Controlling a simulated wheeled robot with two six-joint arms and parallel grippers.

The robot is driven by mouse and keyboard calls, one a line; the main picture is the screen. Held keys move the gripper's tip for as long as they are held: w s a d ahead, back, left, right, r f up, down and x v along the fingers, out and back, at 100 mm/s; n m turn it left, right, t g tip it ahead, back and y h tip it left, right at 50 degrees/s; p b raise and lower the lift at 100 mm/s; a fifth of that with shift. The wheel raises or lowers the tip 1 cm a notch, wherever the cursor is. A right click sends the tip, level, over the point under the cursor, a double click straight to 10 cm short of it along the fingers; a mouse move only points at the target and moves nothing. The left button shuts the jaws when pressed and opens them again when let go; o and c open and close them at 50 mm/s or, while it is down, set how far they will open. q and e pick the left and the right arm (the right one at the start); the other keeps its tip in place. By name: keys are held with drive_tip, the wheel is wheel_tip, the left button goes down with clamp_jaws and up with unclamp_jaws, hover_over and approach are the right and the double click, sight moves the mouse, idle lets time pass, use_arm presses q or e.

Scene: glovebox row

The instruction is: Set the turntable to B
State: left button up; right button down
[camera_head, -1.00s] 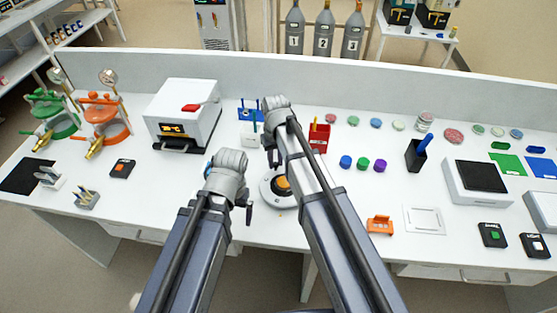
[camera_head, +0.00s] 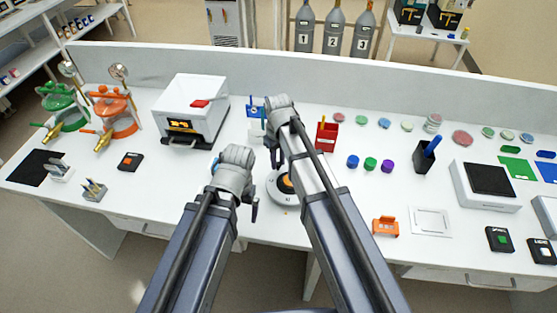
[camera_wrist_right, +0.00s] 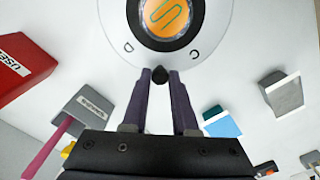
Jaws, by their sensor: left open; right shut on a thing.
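The turntable (camera_head: 279,196) is a round white disc with an orange centre, partly hidden by my right arm in the head view. In the right wrist view the turntable (camera_wrist_right: 204,28) shows a black ring around an orange centre with a curved line, and the letters C and D on its white rim. My right gripper (camera_wrist_right: 160,76) is shut on a small dark knob (camera_wrist_right: 160,72) at the disc's near edge, between those letters. The letter B is not readable. My left gripper (camera_head: 254,208) is open and empty, just left of the turntable.
A red box (camera_head: 326,138) stands behind and right of the turntable; a blue rack (camera_head: 254,111) is behind it. A white oven-like box (camera_head: 188,108) is at left. Coloured caps (camera_head: 371,164) and an orange holder (camera_head: 385,227) lie to the right. The front table area is mostly clear.

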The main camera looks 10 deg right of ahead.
drive_tip(key=c, duration=0.7)
unclamp_jaws()
use_arm(q)
drive_tip(key=shift+r, duration=0.1)
use_arm(e)
drive_tip(key=shift+r, duration=0.1)
wheel_tip(320, 180, up, 8)
drive_tip(key=p, duration=0.8)
use_arm(q)
wheel_tip(320, 180, up, 8)
drive_tip(key=shift+f, duration=0.2)
use_arm(e)
drive_tip(key=shift+f, duration=0.2)
